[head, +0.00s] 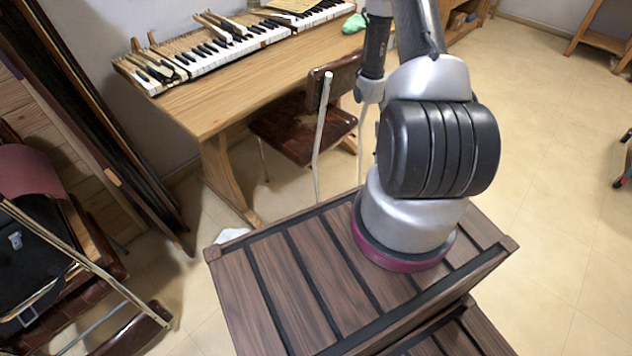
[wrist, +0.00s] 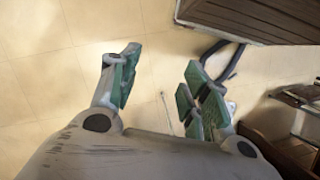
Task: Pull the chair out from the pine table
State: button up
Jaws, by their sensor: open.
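The chair (head: 300,132) has a brown seat, a brown backrest and pale metal legs. In the head view it stands at the pine table (head: 262,78), its seat partly under the tabletop and its backrest facing the open floor. My arm passes in front of its right side. My gripper (wrist: 160,88) shows in the wrist view, open and empty, with green pads on both fingers and bare floor between them. The gripper itself is out of the head view. A brown object (wrist: 285,145) at the wrist view's lower right is cut off, and I cannot tell what it is.
Piano keys (head: 215,52) lie along the tabletop, with a green item (head: 354,23) near its right end. A folded chair (head: 125,330) and leaning boards (head: 95,120) crowd the left. The tiled floor (head: 545,130) on the right is mostly clear.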

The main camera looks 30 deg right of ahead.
notch_tip(320, 180, down, 21)
jog(key=s+a+n+t+y, duration=0.1)
jog(key=s+a+t, duration=0.1)
jog(key=n+t+y, duration=0.3)
jog(key=n+t, duration=0.1)
jog(key=t, duration=0.9)
send_near(317, 181)
jog(key=x, duration=1.1)
jog(key=shift+d+f, duration=0.1)
jog(key=shift+d, duration=0.15)
grip_shut()
jog(key=s+d, duration=0.3)
jog(key=s, duration=0.7)
jog(key=s+d, duration=0.4)
jog(key=s, duration=0.5)
jog(key=shift+s, duration=0.4)
